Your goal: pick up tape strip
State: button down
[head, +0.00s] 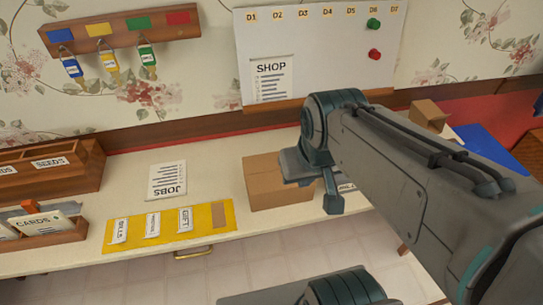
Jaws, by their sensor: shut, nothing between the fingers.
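A short tan strip (218,216), which looks like the tape strip, lies flat at the right end of a yellow mat (140,240) on the white desk. My gripper (333,204) points down at the right of the cardboard box, well to the right of the strip and apart from it. It looks shut and empty; only a narrow part of the fingers shows. My arm hides part of the desk behind it.
White labelled slips, one reading GIFT (185,221), lie on the mat. A cardboard box (275,185) stands between the mat and my gripper. A JOBS sheet (167,181) lies behind the mat. Wooden holders (70,165) stand at the left. A whiteboard (310,50) is behind.

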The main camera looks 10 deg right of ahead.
aim_at(217, 209)
jog(key=z, duration=2.6)
jog(key=k, duration=0.65)
jog(key=u, duration=1.55)
